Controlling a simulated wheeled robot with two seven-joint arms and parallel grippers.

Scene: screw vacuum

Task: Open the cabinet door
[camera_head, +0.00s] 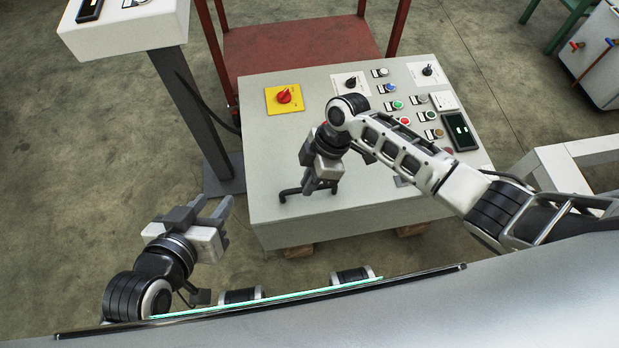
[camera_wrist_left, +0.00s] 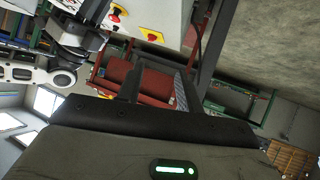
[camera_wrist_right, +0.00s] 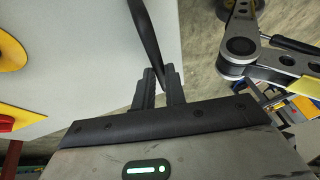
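The pale grey cabinet (camera_head: 290,220) stands at the middle of the head view, with controls on its top panel. A black handle (camera_head: 291,191) sits near its front edge; in the right wrist view the handle (camera_wrist_right: 148,32) curves down between the fingers. My right gripper (camera_head: 321,184) is at the handle, its fingers close together around the bar and partly hiding it. It also shows in the right wrist view (camera_wrist_right: 160,82). My left gripper (camera_head: 210,210) is open and empty, left of the cabinet and apart from it; its spread fingers show in the left wrist view (camera_wrist_left: 155,88).
A yellow plate with a red knob (camera_head: 284,97) and several buttons are on the cabinet top. A grey post (camera_head: 200,120) carrying a white box (camera_head: 125,25) stands at the left. A red frame (camera_head: 300,50) stands behind. Floor is open at the far left.

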